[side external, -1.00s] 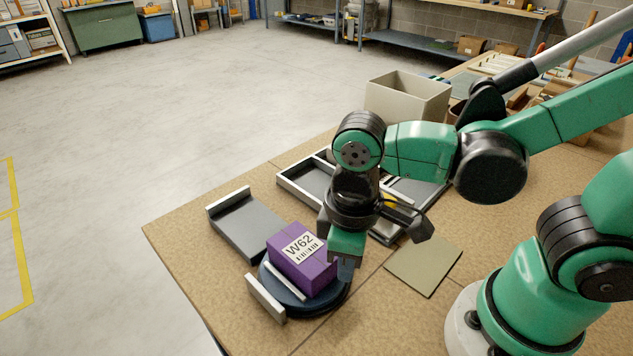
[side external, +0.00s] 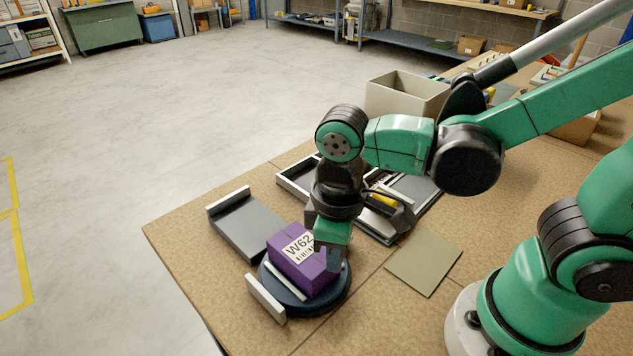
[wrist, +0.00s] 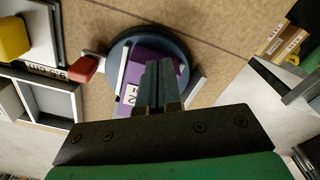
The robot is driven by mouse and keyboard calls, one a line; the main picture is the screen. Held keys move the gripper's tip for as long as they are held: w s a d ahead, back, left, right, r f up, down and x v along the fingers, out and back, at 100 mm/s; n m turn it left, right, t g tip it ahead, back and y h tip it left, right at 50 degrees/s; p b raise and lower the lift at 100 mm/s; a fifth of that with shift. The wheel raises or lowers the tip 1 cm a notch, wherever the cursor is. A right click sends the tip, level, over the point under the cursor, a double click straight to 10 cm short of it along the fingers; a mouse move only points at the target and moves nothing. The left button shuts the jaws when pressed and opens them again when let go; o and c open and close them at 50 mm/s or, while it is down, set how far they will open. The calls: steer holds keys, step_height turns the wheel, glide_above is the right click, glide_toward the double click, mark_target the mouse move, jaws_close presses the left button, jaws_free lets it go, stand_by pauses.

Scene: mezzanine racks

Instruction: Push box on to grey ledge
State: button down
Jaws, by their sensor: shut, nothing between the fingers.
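A purple box (side external: 289,266) with a white label reading W62 sits on a dark blue round turntable (side external: 335,297). The grey ledge (side external: 248,229), a dark grey plate with a pale raised lip at its far left end, lies just behind and left of the turntable. My gripper (side external: 334,261) is shut and empty, low at the right side of the box; I cannot tell if it touches. In the wrist view my fingers (wrist: 161,82) cover part of the box (wrist: 151,54), with the turntable (wrist: 119,50) around it.
A pale bar (side external: 265,298) stands at the turntable's front left edge, and a thin strip (side external: 285,281) lies along the box's front. A compartmented tray (side external: 292,178) lies behind my gripper, a beige bin (side external: 395,95) farther back. A flat olive mat (side external: 424,264) is at right.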

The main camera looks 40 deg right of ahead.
mark_target(306, 249)
steer(key=shift+w, duration=0.3)
steer(key=shift+w, duration=0.55)
steer(key=shift+w, duration=0.1)
stand_by(0.4)
steer(key=shift+w, duration=0.55)
steer(key=shift+w, duration=0.6)
stand_by(0.3)
steer(key=shift+w, duration=0.6)
